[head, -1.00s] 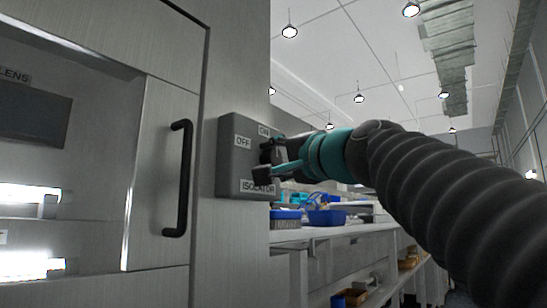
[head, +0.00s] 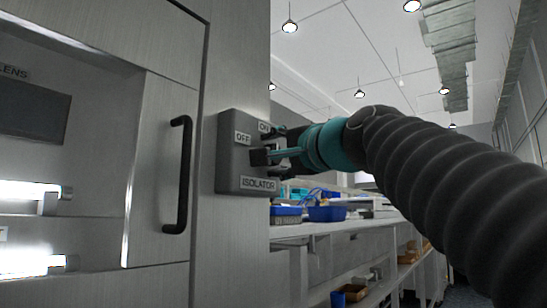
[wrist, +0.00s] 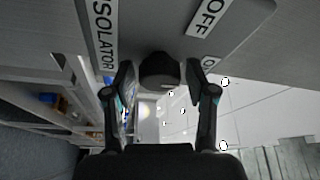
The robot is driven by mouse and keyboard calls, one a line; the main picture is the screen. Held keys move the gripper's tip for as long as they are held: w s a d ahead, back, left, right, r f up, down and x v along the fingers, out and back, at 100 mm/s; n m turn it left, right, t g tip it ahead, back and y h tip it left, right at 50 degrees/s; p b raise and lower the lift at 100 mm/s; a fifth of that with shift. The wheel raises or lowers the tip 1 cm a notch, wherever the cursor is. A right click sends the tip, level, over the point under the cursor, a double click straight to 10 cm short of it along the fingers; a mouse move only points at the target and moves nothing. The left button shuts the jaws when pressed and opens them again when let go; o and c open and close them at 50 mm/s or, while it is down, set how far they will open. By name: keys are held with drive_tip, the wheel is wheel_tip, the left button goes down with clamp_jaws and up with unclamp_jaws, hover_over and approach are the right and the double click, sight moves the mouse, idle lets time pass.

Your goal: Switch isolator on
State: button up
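The isolator is a grey box (head: 232,168) on the steel cabinet, labelled OFF at upper left, ON at upper right and ISOLATOR along the bottom. Its dark round knob (wrist: 159,70) shows in the wrist view between my fingers; in the head view it is mostly behind my gripper (head: 280,150). In the wrist view my gripper (wrist: 160,80) is open, one finger on each side of the knob. Narrow gaps seem to show beside the knob; contact is not clear. The knob's pointing direction is hard to read.
A black cabinet handle (head: 183,176) stands out left of the isolator. A long bench (head: 340,226) with blue bins (head: 327,213) runs back behind my arm. Lamps hang from the ceiling.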

idle(0.3)
drive_tip(key=v, duration=1.2)
drive_tip(key=shift+d, duration=0.1)
idle(0.3)
drive_tip(key=w+d+f+n+g+h, duration=0.2)
drive_tip(key=d+f+g+h, duration=0.1)
drive_tip(key=f, duration=1.1)
drive_tip(key=w+d+f+n+g+h, duration=0.2)
drive_tip(key=f+g+h, duration=0.1)
drive_tip(key=f, duration=1.2)
drive_tip(key=s+d+f+n+g+h, duration=0.1)
drive_tip(key=s+f, duration=0.3)
drive_tip(key=f, duration=0.5)
drive_tip(key=s+d+f+n+g+h, duration=0.1)
drive_tip(key=s+f+n+g, duration=0.1)
drive_tip(key=s+f, duration=0.3)
drive_tip(key=s+d+f+n+g+h, duration=0.1)
drive_tip(key=s+f, duration=0.4)
drive_tip(key=f, duration=0.8)
drive_tip(key=shift+d+f+n+g+h, duration=0.2)
drive_tip(key=shift+d+n+g+h, duration=0.15)
drive_tip(key=shift+g, duration=0.25)
